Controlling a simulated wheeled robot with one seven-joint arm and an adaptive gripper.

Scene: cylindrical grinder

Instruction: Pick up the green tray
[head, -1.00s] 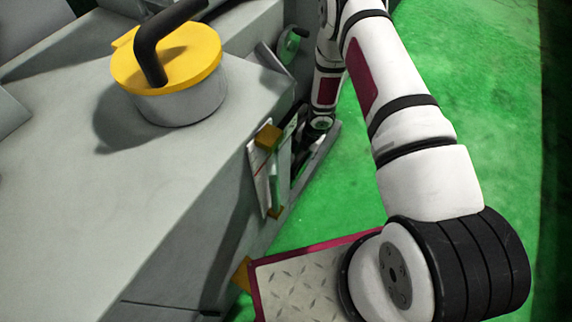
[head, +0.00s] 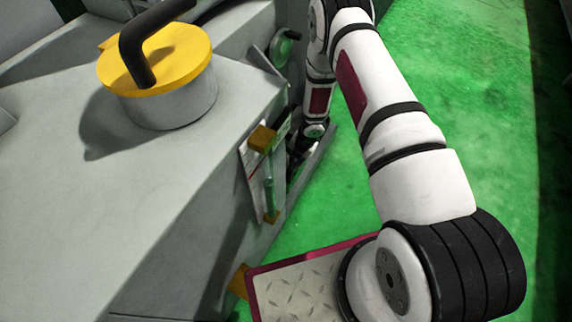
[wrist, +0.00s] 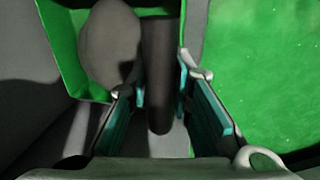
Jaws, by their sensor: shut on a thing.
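In the wrist view, the green tray (wrist: 63,45) is at the upper left, its wall bent around a grey rounded shape (wrist: 108,42). A dark round bar (wrist: 160,75) runs from the tray's area down between the fingers. My gripper (wrist: 160,82), with teal pads, is shut on this bar, one pad against each side. I cannot tell whether the bar is part of the tray. In the head view, my arm reaches down beside the machine, and the fingers and tray cannot be made out there.
The grey machine (head: 150,215) fills the left, with a yellow-topped drum (head: 160,60) on it. A holder with papers (head: 262,185) and yellow-brown blocks is on its side, close to my arm. A red-edged tread plate (head: 300,290) is at the bottom. Green floor (head: 470,90) is open at right.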

